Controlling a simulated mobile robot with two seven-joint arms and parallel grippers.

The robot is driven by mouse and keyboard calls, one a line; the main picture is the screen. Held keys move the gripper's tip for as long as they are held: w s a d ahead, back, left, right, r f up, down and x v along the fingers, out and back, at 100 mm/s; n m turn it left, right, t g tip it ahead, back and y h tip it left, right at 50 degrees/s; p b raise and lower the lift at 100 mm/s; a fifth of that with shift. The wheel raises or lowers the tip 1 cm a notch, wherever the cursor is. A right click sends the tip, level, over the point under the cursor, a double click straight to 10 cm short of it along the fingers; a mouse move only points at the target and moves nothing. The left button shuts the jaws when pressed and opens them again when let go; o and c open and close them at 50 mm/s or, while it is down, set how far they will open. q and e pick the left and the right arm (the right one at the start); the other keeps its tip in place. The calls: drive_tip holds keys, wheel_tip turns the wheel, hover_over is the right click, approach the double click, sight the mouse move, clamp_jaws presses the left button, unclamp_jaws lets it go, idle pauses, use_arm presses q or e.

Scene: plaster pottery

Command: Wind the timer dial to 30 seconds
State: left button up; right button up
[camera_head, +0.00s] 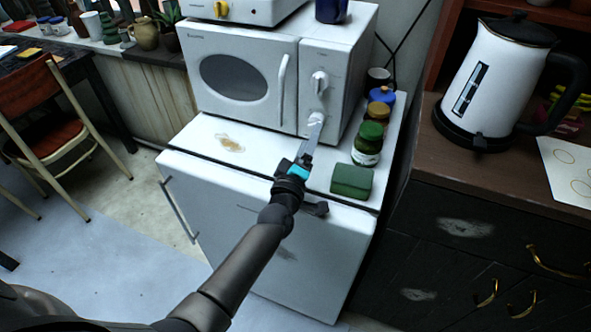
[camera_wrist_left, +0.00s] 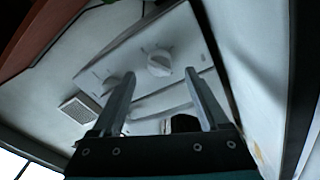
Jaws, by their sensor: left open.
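The white microwave (camera_head: 243,75) stands on a low white cabinet. Its right panel carries an upper dial (camera_head: 320,82) and a lower dial (camera_head: 315,117); I cannot read their markings or tell which is the timer. My left gripper (camera_head: 314,132) reaches up to the panel, its tips close to the lower dial. In the left wrist view its two fingers are apart with nothing between them. One round white dial (camera_wrist_left: 159,62) lies just beyond and between the fingertips. Another dial (camera_wrist_left: 117,85) is partly hidden behind the left finger. I cannot tell whether the fingers touch the panel.
Right of the microwave stand a green-lidded jar (camera_head: 367,145), a blue-lidded jar (camera_head: 381,103) and a green block (camera_head: 352,181) near the cabinet top's front edge. A white kettle (camera_head: 497,75) stands on the dark counter. A brownish stain (camera_head: 229,142) marks the cabinet top.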

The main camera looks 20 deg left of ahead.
use_arm(q)
drive_tip(key=s, duration=0.3)
drive_tip(key=s+p, duration=0.1)
drive_tip(key=s, duration=0.3)
drive_tip(key=s+f, duration=0.1)
drive_tip(key=s, duration=0.2)
drive_tip(key=shift+s+d+f, duration=0.1)
drive_tip(key=shift+s+d, duration=0.05)
drive_tip(key=shift+s, duration=0.25)
